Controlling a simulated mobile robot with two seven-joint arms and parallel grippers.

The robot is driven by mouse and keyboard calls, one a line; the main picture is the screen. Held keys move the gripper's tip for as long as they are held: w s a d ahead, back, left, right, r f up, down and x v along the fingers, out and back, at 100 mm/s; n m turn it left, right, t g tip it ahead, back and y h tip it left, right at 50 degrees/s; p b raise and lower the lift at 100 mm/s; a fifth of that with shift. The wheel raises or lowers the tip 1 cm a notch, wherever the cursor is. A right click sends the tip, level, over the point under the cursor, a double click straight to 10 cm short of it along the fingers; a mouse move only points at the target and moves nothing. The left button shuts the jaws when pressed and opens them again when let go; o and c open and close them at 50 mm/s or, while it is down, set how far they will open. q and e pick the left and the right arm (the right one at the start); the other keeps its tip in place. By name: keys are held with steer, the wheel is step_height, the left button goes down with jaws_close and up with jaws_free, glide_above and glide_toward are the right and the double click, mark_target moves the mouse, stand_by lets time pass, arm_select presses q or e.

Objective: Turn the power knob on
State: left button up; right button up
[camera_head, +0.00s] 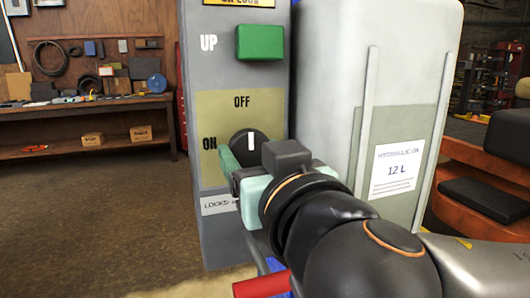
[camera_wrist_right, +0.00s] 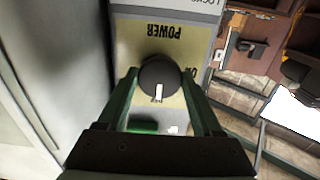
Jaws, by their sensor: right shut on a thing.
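The black round power knob (camera_head: 249,139) sits on the yellow-green plate (camera_head: 219,112) of the grey control box. Its white mark points up, towards OFF; ON is printed to its left. My right gripper (camera_head: 240,158) reaches in from the lower right and covers the knob's lower part. In the right wrist view the two green fingers (camera_wrist_right: 159,82) stand on either side of the knob (camera_wrist_right: 150,72), shut on it. There the panel is upside down, with POWER at the top and the white mark pointing down. My left gripper is in neither view.
A green UP button (camera_head: 259,42) is above the knob. A light grey hydraulic oil tank (camera_head: 337,80) stands close on the right. A workbench (camera_head: 60,106) with tools is at the back left. A red cylinder (camera_head: 261,285) is below my arm. Floor at left is clear.

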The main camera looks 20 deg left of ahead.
steer(key=shift+n, duration=1.1)
steer(key=n, duration=0.8)
steer(key=n+p, duration=0.1)
steer(key=n, duration=0.2)
steer(key=shift+n, duration=0.4)
steer(key=n, duration=0.2)
steer(key=shift+n+p, duration=0.3)
steer(key=shift+p, duration=0.1)
steer(key=shift+n, duration=0.5)
